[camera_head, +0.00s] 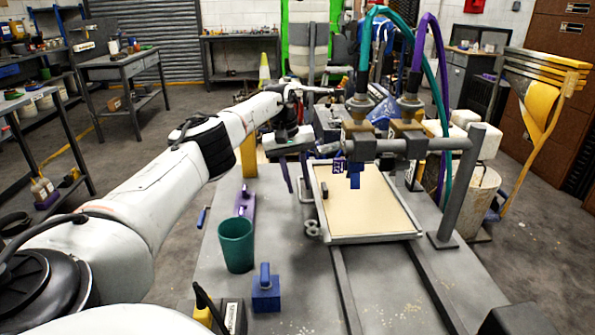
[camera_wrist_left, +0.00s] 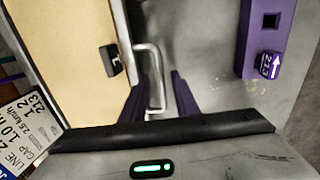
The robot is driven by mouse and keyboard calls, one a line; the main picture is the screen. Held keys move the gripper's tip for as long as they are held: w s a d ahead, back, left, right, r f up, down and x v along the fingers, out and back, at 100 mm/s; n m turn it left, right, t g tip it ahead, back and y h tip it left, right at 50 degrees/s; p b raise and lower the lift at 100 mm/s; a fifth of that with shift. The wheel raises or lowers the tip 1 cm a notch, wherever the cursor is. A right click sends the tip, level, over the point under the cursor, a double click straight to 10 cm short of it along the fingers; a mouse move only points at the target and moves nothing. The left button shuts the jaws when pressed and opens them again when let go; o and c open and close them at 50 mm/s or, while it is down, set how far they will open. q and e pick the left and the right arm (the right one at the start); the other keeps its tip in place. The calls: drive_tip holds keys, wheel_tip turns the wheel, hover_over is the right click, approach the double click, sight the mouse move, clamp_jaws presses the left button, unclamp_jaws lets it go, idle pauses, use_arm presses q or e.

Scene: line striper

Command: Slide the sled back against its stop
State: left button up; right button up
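The sled (camera_head: 372,207) is a framed tray with a cream panel, on two dark rails (camera_head: 346,290) under the pipe gantry. A bent metal handle (camera_wrist_left: 152,72) stands off the sled's edge in the left wrist view. My left gripper (camera_head: 298,186) is over the sled's left side in the head view. In the wrist view its two dark purple fingers (camera_wrist_left: 158,92) are apart, one on each side of the handle, with visible gaps. I cannot tell which part is the stop. My right gripper is not in view.
A gantry (camera_head: 455,148) with nozzles and coloured hoses spans the sled. On the table (camera_head: 300,300) stand a green cup (camera_head: 236,245), a blue block (camera_head: 266,290) and a purple fixture (camera_head: 244,203), left of the rails. The rails are clear on the near side.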

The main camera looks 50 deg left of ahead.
use_arm(q)
wheel_tip(320, 180, up, 10)
drive_tip(key=s+a+p, duration=0.1)
drive_tip(key=shift+s, duration=0.3)
